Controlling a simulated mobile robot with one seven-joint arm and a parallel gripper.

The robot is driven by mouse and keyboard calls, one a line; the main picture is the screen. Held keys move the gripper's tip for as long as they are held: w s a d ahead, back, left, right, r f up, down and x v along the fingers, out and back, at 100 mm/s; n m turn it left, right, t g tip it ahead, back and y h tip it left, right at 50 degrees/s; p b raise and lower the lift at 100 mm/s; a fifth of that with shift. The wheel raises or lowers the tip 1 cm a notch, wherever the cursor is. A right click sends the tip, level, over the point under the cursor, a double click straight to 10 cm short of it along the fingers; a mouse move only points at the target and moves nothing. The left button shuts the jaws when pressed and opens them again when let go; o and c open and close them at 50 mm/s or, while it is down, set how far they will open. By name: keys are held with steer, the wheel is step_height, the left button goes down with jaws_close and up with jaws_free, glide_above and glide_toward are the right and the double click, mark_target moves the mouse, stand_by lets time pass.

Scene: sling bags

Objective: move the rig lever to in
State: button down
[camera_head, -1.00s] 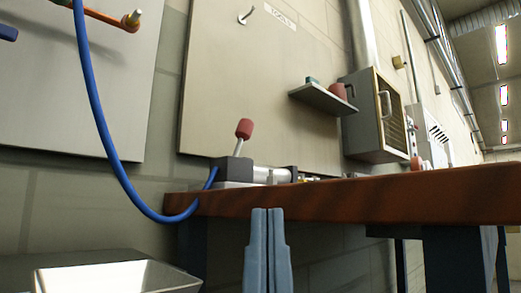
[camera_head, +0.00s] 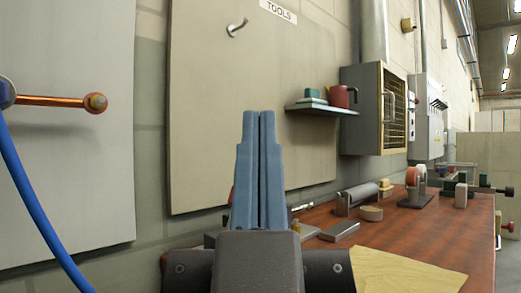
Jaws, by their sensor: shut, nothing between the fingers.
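My gripper (camera_head: 258,118) stands upright in the middle of the picture, its two blue fingers shut together with nothing between them. It hides most of the rig at the near left end of the brown table (camera_head: 400,235). A sliver of red (camera_head: 232,194) shows at the left edge of the fingers and looks like the lever's knob. A bit of the grey rig block (camera_head: 212,239) shows below it. The lever's shaft and tilt are hidden. I cannot tell whether the fingers touch the lever.
A yellowish sheet (camera_head: 405,270) lies at the table's near edge. A grey bar (camera_head: 340,231), a roller (camera_head: 360,197) and a tape dispenser (camera_head: 417,190) lie beyond. A wall shelf (camera_head: 322,109) holds a red mug (camera_head: 339,96). A blue hose (camera_head: 30,200) hangs at the left.

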step_height(320, 180, up, 42)
steer(key=p, duration=3.9)
steer(key=shift+r+p, duration=0.25)
steer(key=shift+p, duration=0.15)
steer(key=shift+a, duration=0.15)
